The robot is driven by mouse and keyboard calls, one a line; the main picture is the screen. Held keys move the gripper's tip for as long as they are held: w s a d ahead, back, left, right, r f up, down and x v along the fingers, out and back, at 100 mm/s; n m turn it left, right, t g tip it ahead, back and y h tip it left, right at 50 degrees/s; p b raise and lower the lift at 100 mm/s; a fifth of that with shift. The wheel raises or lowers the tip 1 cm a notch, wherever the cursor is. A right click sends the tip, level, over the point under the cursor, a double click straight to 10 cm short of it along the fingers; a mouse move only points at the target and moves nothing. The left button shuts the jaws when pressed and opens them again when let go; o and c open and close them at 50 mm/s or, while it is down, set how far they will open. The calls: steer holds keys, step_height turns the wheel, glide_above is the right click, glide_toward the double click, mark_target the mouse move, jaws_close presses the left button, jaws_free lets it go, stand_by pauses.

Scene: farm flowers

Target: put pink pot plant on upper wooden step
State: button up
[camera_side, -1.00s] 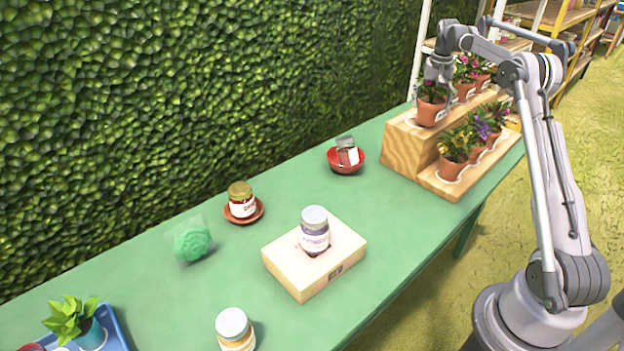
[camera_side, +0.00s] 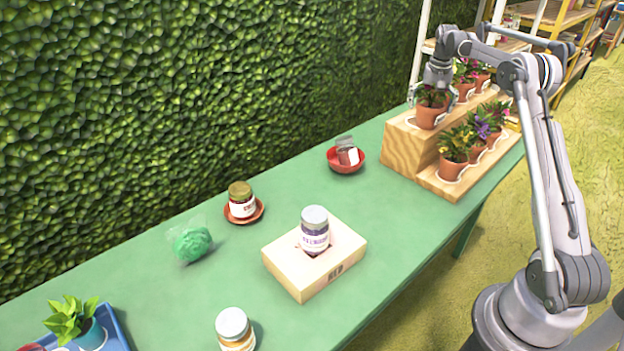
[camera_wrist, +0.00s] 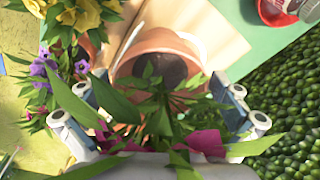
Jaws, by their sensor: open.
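The pink pot plant, in a terracotta pot (camera_side: 428,116), stands on the upper wooden step (camera_side: 402,142) at its near left end. In the wrist view its pot (camera_wrist: 160,58) and its green leaves with pink petals (camera_wrist: 205,143) fill the middle. My gripper (camera_side: 434,92) is open around the top of this plant, with a finger on each side in the wrist view (camera_wrist: 160,100). I cannot tell whether the fingers touch the pot. Leaves hide part of the pot and fingers.
Other potted flowers (camera_side: 465,80) stand farther along the upper step. A red bowl (camera_side: 346,166) holding a small item is to the left. Jars, a wooden block (camera_side: 292,270) and a blue tray (camera_side: 115,330) are farther left.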

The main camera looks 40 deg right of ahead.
step_height(320, 180, up, 11)
steer(key=a, duration=0.1)
steer(key=s+a+r+n+t, duration=0.1)
steer(key=a+r+n+t, duration=0.15)
steer(key=a, duration=1.05)
steer(key=s+a+r+n+t, duration=0.1)
steer(key=a+r+n, duration=0.25)
steer(key=a, duration=0.85)
steer(key=s+a+f+n+t, duration=0.1)
steer(key=s+a+f+n, duration=0.1)
steer(key=s+a+f, duration=0.4)
steer(key=s+a+f+n+t+y, duration=0.1)
steer(key=s+a+f+n+t, duration=0.1)
steer(key=s+a+f, duration=0.5)
steer(key=s+a+n, duration=0.1)
steer(key=s+a, duration=0.2)
steer(key=a, duration=0.3)
steer(key=shift+s+f, duration=0.15)
